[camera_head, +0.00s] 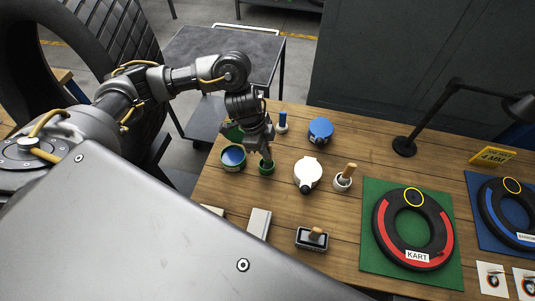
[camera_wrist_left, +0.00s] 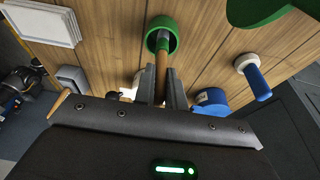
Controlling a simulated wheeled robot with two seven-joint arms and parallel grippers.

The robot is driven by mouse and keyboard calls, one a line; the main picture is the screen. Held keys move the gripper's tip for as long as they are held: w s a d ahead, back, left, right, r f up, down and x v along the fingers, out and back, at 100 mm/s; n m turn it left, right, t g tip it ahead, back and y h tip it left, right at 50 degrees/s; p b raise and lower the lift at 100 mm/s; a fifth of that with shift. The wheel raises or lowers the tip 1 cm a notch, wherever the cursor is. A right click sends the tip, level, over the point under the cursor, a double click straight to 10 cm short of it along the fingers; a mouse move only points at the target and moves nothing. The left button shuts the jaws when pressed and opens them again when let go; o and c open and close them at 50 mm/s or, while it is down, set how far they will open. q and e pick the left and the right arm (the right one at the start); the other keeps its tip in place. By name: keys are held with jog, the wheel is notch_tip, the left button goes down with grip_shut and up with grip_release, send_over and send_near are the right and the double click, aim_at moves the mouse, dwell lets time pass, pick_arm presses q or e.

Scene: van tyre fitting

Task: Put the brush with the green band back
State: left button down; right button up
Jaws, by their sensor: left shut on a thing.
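The brush (camera_wrist_left: 162,66) has a slim wooden handle, with green showing near its far end in the left wrist view. My left gripper (camera_wrist_left: 164,92) is shut on the handle. The brush's far end is at the mouth of a small green cup (camera_wrist_left: 171,31); how deep it sits I cannot tell. In the head view my left gripper (camera_head: 261,150) points down just above the green cup (camera_head: 267,168), and its fingers hide most of the brush.
Close to the green cup stand a blue-topped tin (camera_head: 233,156), a blue-handled brush (camera_head: 283,121) and a white pot (camera_head: 307,173). A white cup with a wooden handle (camera_head: 343,178) and a blue pot (camera_head: 320,128) stand right. Tyre mats and a lamp (camera_head: 405,146) lie farther right.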

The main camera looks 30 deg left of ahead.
pick_arm(q)
jog(key=shift+s+a, duration=0.1)
jog(key=shift+s, duration=0.05)
jog(key=shift+f, duration=0.25)
jog(key=c, duration=1.5)
grip_release()
jog(key=shift+o, duration=0.2)
jog(key=shift+r, duration=0.1)
jog(key=v, duration=1.2)
jog(key=shift+d, duration=0.2)
